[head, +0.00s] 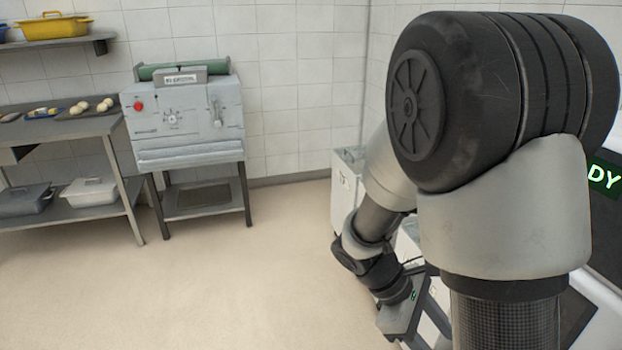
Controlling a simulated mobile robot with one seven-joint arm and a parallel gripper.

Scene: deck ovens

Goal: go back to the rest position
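My arm fills the right side of the head view, with a large black joint and grey links in front. The arm reaches down and away to my gripper (418,318) near the bottom right. The gripper body shows, but its fingertips are hidden or cut off at the lower edge, so I cannot see whether it is open or shut. No held thing shows. The gripper is close in the picture to white equipment (348,180) behind the arm; I cannot tell if they touch.
A grey machine (190,122) with a red button stands on legs against the tiled wall. A steel table (75,128) at left bears dough balls (104,105), with bins (92,191) below. A yellow pot (52,27) sits on a shelf. The floor in the middle is clear.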

